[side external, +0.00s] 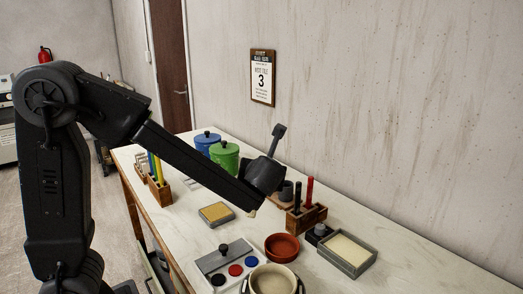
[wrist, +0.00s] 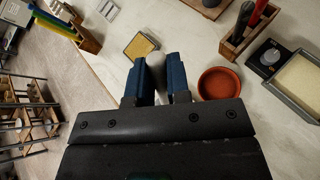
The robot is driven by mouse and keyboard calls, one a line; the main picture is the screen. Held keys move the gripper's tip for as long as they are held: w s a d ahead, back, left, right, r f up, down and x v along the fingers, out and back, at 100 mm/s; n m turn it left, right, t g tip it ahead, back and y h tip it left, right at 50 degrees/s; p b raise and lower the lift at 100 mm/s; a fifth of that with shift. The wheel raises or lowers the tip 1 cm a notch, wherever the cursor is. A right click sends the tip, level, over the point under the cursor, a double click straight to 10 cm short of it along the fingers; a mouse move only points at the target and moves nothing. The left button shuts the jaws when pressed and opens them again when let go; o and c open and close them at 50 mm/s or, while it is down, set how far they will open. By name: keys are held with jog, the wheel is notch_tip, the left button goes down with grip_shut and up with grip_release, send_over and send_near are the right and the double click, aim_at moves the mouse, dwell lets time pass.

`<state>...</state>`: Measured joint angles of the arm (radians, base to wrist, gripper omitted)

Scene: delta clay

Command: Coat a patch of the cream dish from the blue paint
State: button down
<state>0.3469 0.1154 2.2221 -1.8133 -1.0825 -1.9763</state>
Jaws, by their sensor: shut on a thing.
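The cream dish (side external: 273,283) stands at the bottom of the side view, cut off by the frame edge. Blue paint (side external: 252,262) fills the right well of a pale palette, just left of and behind the dish. My gripper (side external: 251,207) is above the table, behind and above the palette and dish. In the wrist view its blue fingers (wrist: 161,70) are shut on a pale, round-ended tool (wrist: 146,45). Only the tool's small cream tip (side external: 253,213) shows in the side view. The dish and blue paint are not in the wrist view.
Red (side external: 235,270) and black wells share the palette. A red dish (side external: 282,247) stands behind the cream dish. A yellow pad tray (side external: 216,214), wooden pen holder (side external: 305,219), grey cream-filled tray (side external: 347,252) and lidded blue (side external: 207,141) and green (side external: 225,158) pots surround the work area.

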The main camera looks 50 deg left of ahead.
notch_tip(320, 180, down, 13)
jog(key=shift+r, duration=0.15)
dwell(0.5)
jog(key=shift+f, duration=0.8)
dwell(2.1)
jog(key=shift+r, duration=0.1)
notch_tip(320, 180, up, 7)
dwell(0.7)
dwell(0.4)
